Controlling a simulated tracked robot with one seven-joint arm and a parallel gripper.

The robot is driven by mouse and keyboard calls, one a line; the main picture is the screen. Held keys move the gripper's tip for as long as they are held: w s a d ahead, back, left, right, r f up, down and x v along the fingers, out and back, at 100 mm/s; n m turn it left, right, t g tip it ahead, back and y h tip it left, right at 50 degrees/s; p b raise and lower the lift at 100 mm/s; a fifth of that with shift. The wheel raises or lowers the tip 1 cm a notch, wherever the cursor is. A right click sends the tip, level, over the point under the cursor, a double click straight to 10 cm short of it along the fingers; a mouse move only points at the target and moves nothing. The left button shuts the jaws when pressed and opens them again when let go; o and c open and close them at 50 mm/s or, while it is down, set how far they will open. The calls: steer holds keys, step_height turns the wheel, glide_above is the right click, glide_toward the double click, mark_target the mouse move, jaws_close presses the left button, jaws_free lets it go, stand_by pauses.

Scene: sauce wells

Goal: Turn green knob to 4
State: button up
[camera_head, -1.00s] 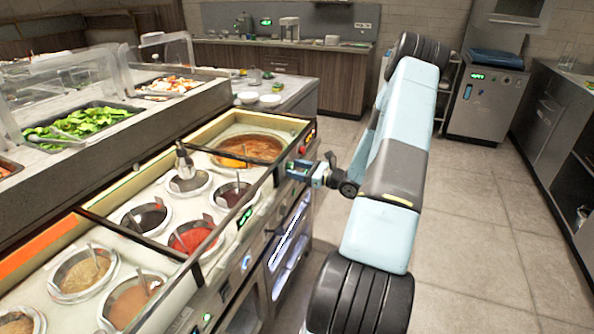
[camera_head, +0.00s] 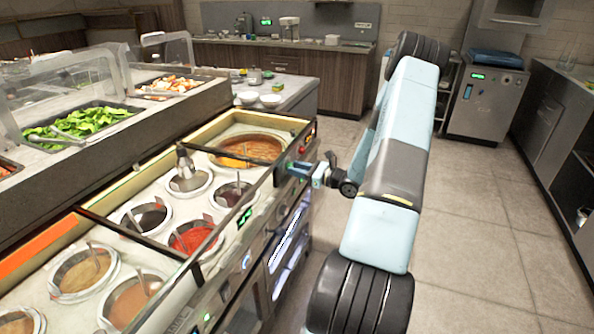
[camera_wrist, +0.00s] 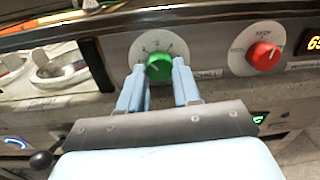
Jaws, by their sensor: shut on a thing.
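The green knob (camera_wrist: 159,68) sits on a pale round dial on the front panel of the sauce counter. In the wrist view, the two light-blue fingers of my gripper (camera_wrist: 160,84) stand on either side of it, shut on it. The dial's marks show around the knob's upper edge, but I cannot read which one it points to. In the head view my gripper (camera_head: 300,170) reaches the counter front near its right end. The knob itself is hidden there by the gripper.
A red knob (camera_wrist: 263,56) sits on its own dial to the right, beside a lit display (camera_wrist: 314,40). The counter (camera_head: 120,188) holds several sauce wells, with a ladle (camera_head: 184,165) standing in one. Open floor (camera_head: 480,230) lies to the right of my arm.

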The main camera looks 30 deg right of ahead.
steer(key=shift+d+r+m+g, duration=0.1)
steer(key=shift+m+g, duration=0.15)
steer(key=shift+m, duration=3.45)
steer(key=shift+m+g, duration=0.25)
steer(key=shift+m, duration=3.75)
steer(key=o, duration=1.1)
steer(key=shift+c, duration=0.2)
steer(key=f+v, duration=0.1)
steer(key=v, duration=1.2)
steer(key=shift+s+d+r, duration=0.25)
steer(key=shift+d+r, duration=0.05)
steer(key=shift+r, duration=0.05)
